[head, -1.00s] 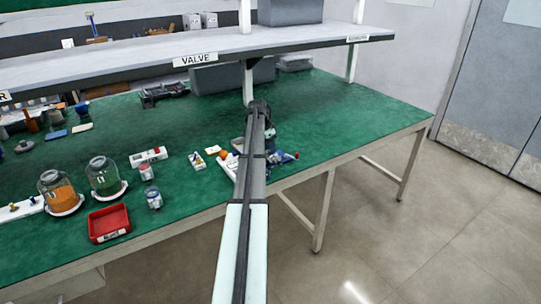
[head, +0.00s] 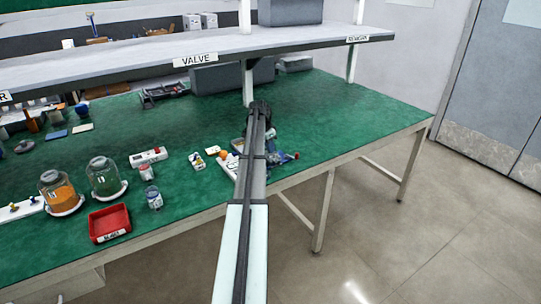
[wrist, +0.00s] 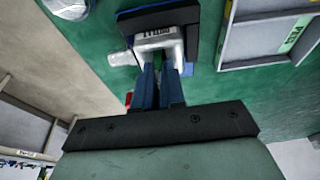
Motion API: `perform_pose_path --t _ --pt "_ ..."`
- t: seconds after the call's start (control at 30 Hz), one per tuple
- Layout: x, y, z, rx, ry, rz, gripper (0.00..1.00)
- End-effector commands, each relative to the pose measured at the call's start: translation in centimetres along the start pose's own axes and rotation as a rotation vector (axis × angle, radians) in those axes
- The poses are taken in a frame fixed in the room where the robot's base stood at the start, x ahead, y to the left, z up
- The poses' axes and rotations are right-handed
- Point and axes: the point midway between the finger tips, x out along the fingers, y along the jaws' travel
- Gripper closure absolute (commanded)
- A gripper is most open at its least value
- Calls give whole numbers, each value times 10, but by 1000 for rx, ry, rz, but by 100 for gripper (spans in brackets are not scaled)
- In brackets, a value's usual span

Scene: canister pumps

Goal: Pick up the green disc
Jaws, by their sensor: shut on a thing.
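My gripper (wrist: 165,72) points away from the wrist camera with its blue fingers close together. The fingertips reach a pale labelled block (wrist: 158,45) on a dark blue plate (wrist: 195,18). The thing between the fingers is hidden, and I cannot make out a green disc in either view. In the head view my arm reaches over the right part of the green bench (head: 340,110) and covers the gripper and what it holds.
In the wrist view a grey tray (wrist: 228,42) with a green label lies to the right. A shelf (head: 150,68) overhangs the back.

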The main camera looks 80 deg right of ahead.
Motion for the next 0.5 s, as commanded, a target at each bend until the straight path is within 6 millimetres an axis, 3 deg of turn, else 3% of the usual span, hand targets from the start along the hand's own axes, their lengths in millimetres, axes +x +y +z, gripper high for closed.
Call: perform_pose_path --t 0.27,0.5 --pt "-2 -3 1 -1 -5 -4 100" --pt "-38 -3 -10 -1 -2 -4 100"
